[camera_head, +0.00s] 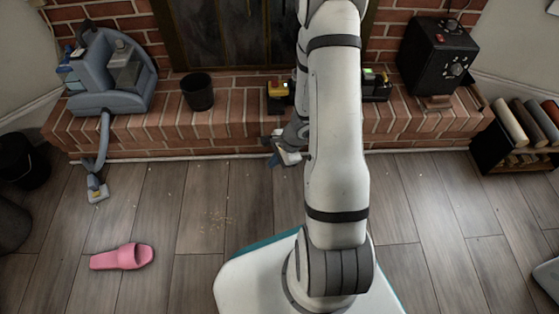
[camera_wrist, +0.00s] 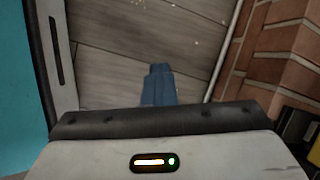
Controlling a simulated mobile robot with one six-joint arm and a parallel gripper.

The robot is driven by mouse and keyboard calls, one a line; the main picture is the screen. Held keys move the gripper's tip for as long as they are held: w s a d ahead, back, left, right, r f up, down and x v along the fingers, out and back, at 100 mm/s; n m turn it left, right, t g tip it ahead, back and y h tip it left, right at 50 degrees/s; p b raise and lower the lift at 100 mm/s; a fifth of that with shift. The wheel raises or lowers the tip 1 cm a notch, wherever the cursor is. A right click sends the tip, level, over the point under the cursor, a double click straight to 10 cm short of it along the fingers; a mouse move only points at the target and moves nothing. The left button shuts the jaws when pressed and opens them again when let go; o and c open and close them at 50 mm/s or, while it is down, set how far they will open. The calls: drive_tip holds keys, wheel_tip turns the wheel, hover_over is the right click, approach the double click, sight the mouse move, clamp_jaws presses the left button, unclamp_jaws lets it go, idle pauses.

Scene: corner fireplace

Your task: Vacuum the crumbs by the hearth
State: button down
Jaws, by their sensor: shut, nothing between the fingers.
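A blue-grey vacuum-like machine (camera_head: 112,72) stands on the left of the brick hearth (camera_head: 235,115). Its hose (camera_head: 103,135) hangs over the edge to a nozzle (camera_head: 96,190) on the wood floor. Pale crumbs (camera_head: 215,221) are scattered on the floor left of my base, with a few specks nearer the hearth. A few crumbs (camera_wrist: 196,27) also show at the top of the wrist view. My gripper (camera_head: 275,161) is low before the hearth, partly hidden by my arm. Its blue fingers (camera_wrist: 158,84) are shut and empty, well right of the nozzle.
A pink slipper (camera_head: 122,257) lies at the front left. A dark cup (camera_head: 197,91), a yellow-and-black device (camera_head: 280,91) and a black box with knobs (camera_head: 438,55) stand on the hearth. A rack of rolls (camera_head: 515,135) is at right. Black bins stand far left.

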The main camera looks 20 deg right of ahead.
drive_tip(key=shift+a+b, duration=0.65)
drive_tip(key=shift+a, duration=2.8)
drive_tip(key=shift+d+p, duration=2.7)
drive_tip(key=shift+d, duration=4.55)
wheel_tip(320, 180, up, 6)
drive_tip(key=p, duration=0.4)
drive_tip(key=shift+w+r, duration=0.15)
drive_tip(key=shift+w, duration=0.15)
